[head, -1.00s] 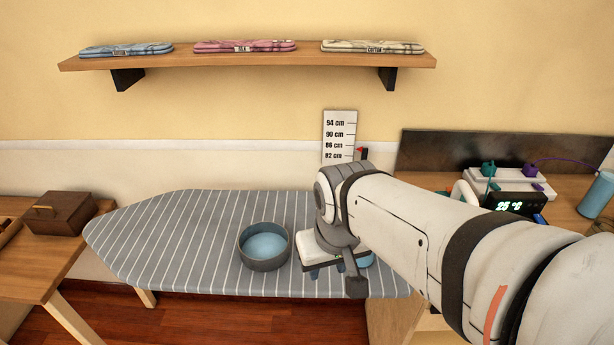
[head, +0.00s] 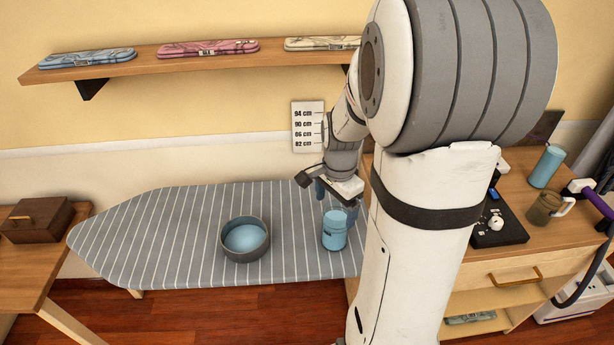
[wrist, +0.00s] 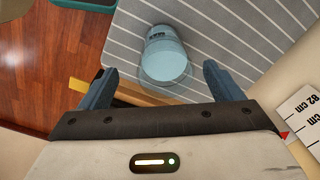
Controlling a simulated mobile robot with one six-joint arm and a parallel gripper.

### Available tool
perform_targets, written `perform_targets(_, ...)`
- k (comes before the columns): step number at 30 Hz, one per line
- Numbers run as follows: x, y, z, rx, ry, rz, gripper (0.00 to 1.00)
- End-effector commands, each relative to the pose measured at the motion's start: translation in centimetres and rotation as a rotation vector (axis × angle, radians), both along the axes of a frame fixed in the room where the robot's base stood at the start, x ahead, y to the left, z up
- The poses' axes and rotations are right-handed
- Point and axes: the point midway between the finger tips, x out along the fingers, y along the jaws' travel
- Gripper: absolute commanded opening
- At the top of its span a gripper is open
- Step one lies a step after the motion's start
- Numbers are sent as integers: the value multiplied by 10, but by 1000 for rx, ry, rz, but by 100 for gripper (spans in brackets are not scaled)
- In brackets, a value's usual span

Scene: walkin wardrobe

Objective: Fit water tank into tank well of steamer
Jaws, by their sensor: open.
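A blue cylindrical container with dark lettering, which looks like the water tank (head: 334,230), stands upright on the striped ironing board near its right end. In the wrist view this container (wrist: 166,60) shows between and beyond my fingertips. My gripper (head: 338,202) is open and empty, just above and behind the container in the head view. Its two blue-grey fingers (wrist: 159,72) are spread wide in the wrist view. A white unit that looks like the steamer (head: 585,292) stands on the floor at the far right, partly cut off. I cannot make out its tank well.
A grey bowl (head: 245,240) with blue inside sits left of the container on the ironing board (head: 160,225). A wooden dresser (head: 510,265) at right bears a blue cup (head: 546,166), a brown mug (head: 547,207) and a black tray. A dark hose hangs near the steamer.

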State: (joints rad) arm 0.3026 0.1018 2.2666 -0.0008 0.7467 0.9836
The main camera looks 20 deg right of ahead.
Motion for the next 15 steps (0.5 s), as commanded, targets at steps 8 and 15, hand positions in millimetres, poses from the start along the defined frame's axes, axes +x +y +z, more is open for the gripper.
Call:
perform_targets(8, 8, -18, -15, 11, 27, -176, 86)
perform_targets(15, 8, -17, -40, 11, 28, -178, 86)
